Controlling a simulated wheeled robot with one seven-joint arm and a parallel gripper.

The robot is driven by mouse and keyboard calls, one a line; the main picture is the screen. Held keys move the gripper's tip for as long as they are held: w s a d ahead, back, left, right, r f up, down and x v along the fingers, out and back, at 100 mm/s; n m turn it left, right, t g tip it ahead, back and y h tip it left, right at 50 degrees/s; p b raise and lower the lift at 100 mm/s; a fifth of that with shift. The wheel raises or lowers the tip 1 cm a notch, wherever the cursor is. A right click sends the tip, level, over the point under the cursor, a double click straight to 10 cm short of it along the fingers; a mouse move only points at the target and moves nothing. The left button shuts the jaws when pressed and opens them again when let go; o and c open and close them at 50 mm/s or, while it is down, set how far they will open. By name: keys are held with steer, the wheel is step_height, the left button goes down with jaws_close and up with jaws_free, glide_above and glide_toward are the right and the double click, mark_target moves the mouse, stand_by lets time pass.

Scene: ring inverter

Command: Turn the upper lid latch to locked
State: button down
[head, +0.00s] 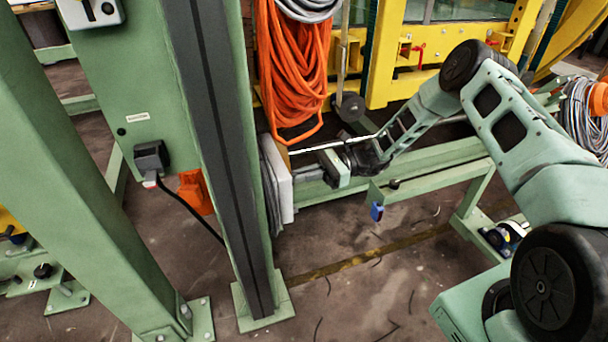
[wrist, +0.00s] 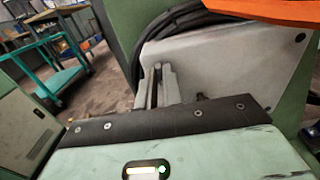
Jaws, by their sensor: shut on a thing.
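A light grey box with a flat lid is fixed to the side of a green post. In the head view I see the lid (head: 284,185) nearly edge-on; in the wrist view its pale face (wrist: 240,65) fills the upper right. My gripper (head: 299,174) reaches in from the right and meets the lid face. In the wrist view its two fingers (wrist: 157,80) are close together at the lid's left part, shut on the upper lid latch. The latch itself is mostly hidden by the fingers, so its angle cannot be told.
Orange cable coils (head: 292,65) hang just above the lid, and black cables (wrist: 185,22) run along its top. The green post (head: 220,150) stands left of it. A green rail (head: 430,165) runs behind my arm. The floor below is open.

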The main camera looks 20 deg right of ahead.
steer(key=shift+n, duration=0.3)
steer(key=shift+s+f+n, duration=0.1)
steer(key=shift+n, duration=4.2)
steer(key=shift+s+f+n, duration=0.1)
steer(key=shift+n, duration=4.2)
steer(key=c, duration=1.5)
jaws_free()
steer(key=shift+c, duration=0.2)
steer(key=d+p, duration=0.1)
steer(key=d, duration=1.6)
steer(key=shift+d+p, duration=0.25)
steer(key=shift+p, duration=0.05)
